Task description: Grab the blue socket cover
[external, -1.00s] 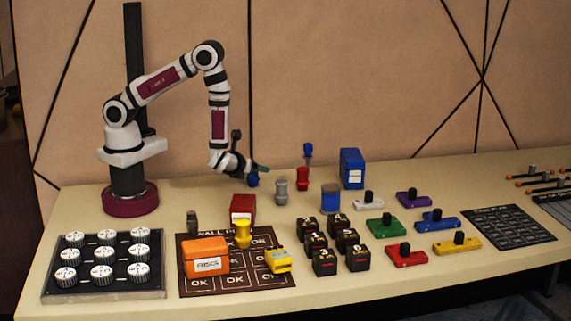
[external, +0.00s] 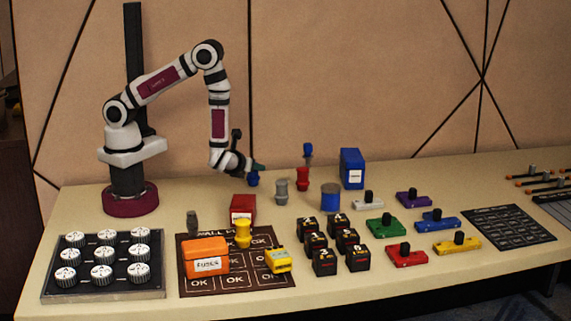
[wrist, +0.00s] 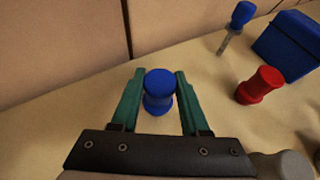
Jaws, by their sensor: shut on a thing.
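The blue socket cover (wrist: 159,92) is a small waisted blue piece, upright between the green fingers of my gripper (wrist: 160,75) in the wrist view. The fingers are shut on its sides. In the external view the blue socket cover (external: 253,181) shows just below my gripper (external: 256,169), near the back of the table and partly covered by the fingers. I cannot tell whether its base touches the table.
Right of it stand a grey piece (external: 282,191), a red one (external: 303,179), a blue-handled tool (external: 308,151), a blue box (external: 352,170) and a blue cylinder (external: 330,201). A red box (external: 243,209) is in front. The wall is close behind.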

